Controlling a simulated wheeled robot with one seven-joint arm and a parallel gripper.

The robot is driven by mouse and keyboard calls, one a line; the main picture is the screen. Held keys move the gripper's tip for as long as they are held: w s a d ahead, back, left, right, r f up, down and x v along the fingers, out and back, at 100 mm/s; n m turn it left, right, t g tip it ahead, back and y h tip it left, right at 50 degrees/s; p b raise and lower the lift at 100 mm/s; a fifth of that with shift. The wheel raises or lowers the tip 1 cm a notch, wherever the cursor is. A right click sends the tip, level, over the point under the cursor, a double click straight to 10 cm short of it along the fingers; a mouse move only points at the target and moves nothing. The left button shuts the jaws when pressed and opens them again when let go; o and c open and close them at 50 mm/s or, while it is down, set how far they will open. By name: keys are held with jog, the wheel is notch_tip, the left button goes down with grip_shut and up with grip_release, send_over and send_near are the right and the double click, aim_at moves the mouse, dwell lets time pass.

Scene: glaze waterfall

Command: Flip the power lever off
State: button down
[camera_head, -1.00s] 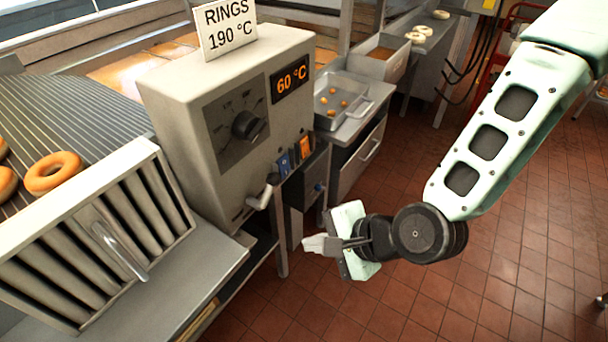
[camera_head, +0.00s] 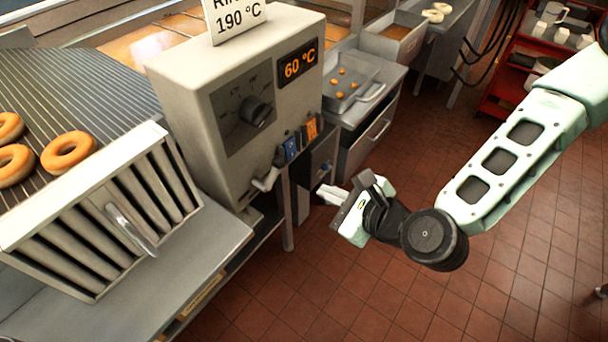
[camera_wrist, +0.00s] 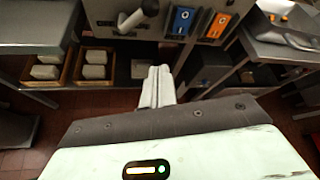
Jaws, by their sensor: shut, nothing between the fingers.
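The grey control box (camera_head: 235,110) has a grey lever (camera_head: 268,178) with a rounded end low on its front. The same lever (camera_wrist: 138,15) shows at the top of the wrist view. No label marks any as the power lever. My gripper (camera_head: 328,194) is shut and empty, to the right of and slightly below the grey lever, apart from it. Its fingers (camera_wrist: 157,85) point toward the box's underside.
The box shows a 60 °C display (camera_head: 298,63) and a dial (camera_head: 254,110). A slatted grey chute (camera_head: 100,215) and conveyor with doughnuts (camera_head: 68,152) lie left. The tiled floor around my arm is clear.

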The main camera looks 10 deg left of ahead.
jog(key=w+a+p, duration=0.3)
jog(key=a+p, duration=0.2)
jog(key=a, duration=0.3)
jog(key=shift+w+a+f, duration=0.25)
jog(key=shift+w, duration=0.1)
dwell(0.3)
jog(key=shift+s+r, duration=0.1)
jog(key=shift+r, duration=0.05)
